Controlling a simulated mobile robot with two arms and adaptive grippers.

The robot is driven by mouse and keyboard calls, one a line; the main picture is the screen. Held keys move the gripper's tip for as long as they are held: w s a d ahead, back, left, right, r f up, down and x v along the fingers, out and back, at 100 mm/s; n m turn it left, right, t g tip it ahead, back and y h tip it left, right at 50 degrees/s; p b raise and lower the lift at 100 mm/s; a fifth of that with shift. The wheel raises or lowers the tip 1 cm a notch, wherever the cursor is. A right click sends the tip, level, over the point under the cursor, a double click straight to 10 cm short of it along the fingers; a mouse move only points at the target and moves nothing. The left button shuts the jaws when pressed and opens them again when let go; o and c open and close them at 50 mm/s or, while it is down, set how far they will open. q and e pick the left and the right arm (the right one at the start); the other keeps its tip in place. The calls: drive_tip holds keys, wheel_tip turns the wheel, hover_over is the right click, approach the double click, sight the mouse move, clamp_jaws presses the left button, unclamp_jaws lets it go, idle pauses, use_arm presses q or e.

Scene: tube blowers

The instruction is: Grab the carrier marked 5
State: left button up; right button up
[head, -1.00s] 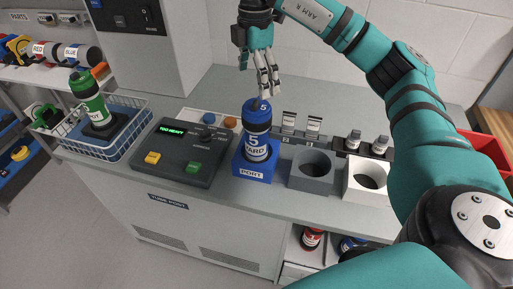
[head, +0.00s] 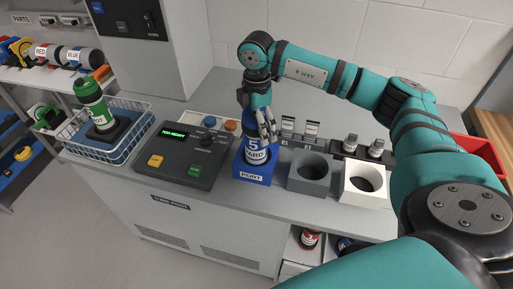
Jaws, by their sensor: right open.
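The blue carrier marked 5 (head: 255,155) stands upright in the blue port block (head: 253,174) on the counter. Its white label reads 5 and YARD. My right gripper (head: 266,130) is at the carrier's upper part, fingers pointing down and open. The gripper hides the carrier's cap and part of its right side; I cannot tell whether the fingers touch it. My left gripper is not in view.
A grey block (head: 309,173) and a white block (head: 363,184) with round holes stand to the right. A dark control panel (head: 181,154) reading TOO HEAVY is to the left, beside a wire basket (head: 118,152) holding a green carrier (head: 93,104).

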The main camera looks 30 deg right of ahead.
drive_tip(key=c, duration=1.6)
drive_tip(key=shift+w+r, duration=0.1)
